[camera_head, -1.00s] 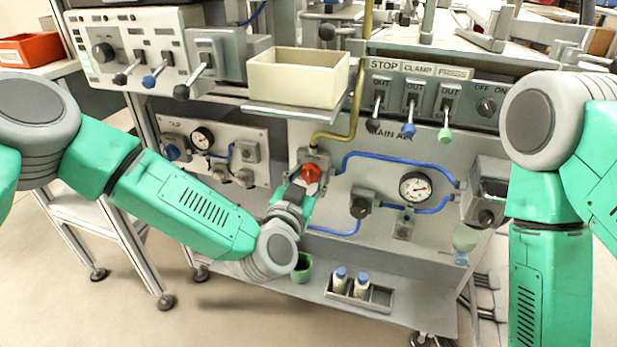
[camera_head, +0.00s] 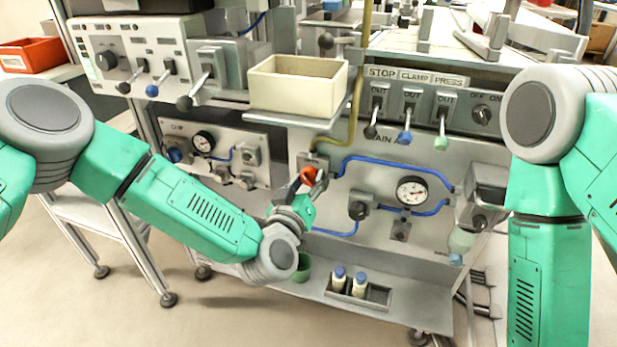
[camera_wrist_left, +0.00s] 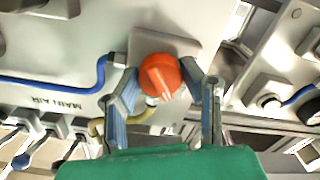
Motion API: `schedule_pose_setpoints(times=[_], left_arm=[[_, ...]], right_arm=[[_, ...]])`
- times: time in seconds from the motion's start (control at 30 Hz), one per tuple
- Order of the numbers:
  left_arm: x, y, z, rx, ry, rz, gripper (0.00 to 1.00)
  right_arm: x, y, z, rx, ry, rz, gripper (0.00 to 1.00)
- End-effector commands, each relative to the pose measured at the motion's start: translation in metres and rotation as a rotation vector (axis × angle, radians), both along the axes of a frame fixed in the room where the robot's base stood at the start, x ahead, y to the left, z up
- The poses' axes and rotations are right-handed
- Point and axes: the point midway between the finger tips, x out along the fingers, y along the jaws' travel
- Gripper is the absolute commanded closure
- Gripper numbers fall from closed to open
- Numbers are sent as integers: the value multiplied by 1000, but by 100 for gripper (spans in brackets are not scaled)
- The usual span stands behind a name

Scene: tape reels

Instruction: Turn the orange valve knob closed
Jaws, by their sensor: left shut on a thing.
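The orange valve knob (camera_head: 309,174) is on the grey panel, below the brass-coloured pipe and beside the blue hose. In the left wrist view the knob (camera_wrist_left: 160,77) shows its round face with a raised bar across it. My left gripper (camera_head: 307,181) is shut on the knob. In the wrist view its two fingers stand on either side of the knob, and they partly hide its edges. The valve body behind it is partly covered. My right arm hangs at the right edge; its gripper is out of frame.
A cream bin (camera_head: 298,88) stands on a shelf above the knob. A pressure gauge (camera_head: 411,190), a black knob (camera_head: 358,210) and blue hose (camera_head: 390,162) lie to its right. A tray (camera_head: 376,297) with two small bottles and a green cup (camera_head: 302,268) are below.

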Motion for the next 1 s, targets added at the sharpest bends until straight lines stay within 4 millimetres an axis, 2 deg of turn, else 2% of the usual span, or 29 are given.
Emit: schedule_pose_setpoints(times=[0.6, 1.0], left_arm=[[1, 1, -1, -553, 179, 4, 93], [1, 2, -2, -822, 268, 5, 93]], right_arm=[[0, 0, 7, 0, 0, 0, 60], [0, 0, 4, 0, 0, 0, 60]])
